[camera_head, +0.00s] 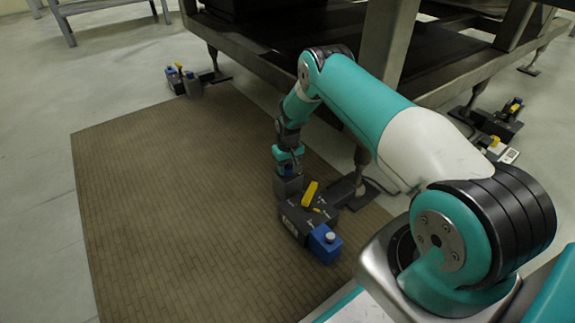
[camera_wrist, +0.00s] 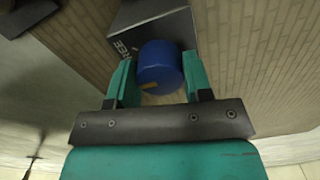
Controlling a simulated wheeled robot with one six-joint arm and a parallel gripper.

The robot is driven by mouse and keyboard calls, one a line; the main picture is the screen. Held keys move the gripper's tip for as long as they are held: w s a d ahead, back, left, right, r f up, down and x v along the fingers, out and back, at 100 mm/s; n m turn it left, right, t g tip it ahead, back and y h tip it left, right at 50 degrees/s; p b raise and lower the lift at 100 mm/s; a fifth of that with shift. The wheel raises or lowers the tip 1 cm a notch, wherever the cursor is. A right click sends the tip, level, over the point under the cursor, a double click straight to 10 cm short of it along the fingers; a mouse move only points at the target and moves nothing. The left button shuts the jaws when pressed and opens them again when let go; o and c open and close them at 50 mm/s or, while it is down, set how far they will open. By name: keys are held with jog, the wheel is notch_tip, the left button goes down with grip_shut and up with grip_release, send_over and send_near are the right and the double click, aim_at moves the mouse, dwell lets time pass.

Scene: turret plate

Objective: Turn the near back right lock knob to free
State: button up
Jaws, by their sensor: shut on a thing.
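In the wrist view a round blue knob (camera_wrist: 158,62) with a small tan mark on its face sits between the two teal fingers of my gripper (camera_wrist: 156,72). The fingers touch its sides and are shut on it. Behind it is a dark grey block (camera_wrist: 172,22) with the letters FREE on its face, left of the knob. In the head view my gripper (camera_head: 288,168) is at the far left end of the dark lock unit (camera_head: 305,222), which has a yellow lever and a blue box (camera_head: 325,243). The knob is hidden there.
The unit stands on a brown brick-patterned mat (camera_head: 170,210) beside a leg foot of a large dark frame (camera_head: 270,65). Similar units stand at the back left (camera_head: 183,82) and at the right (camera_head: 505,122). The mat's left part is clear.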

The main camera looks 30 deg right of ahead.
aim_at(288, 166)
jog(key=m, duration=0.4)
jog(key=shift+m+p, duration=0.3)
jog(key=shift+p, duration=0.05)
jog(key=m, duration=0.4)
dwell(0.4)
jog(key=o, duration=0.9)
jog(key=shift+o, duration=0.2)
notch_tip(288, 166, up, 17)
jog(key=p, duration=0.8)
jog(key=shift+r+p, duration=0.2)
jog(key=shift+p, duration=0.1)
jog(key=shift+r, duration=0.1)
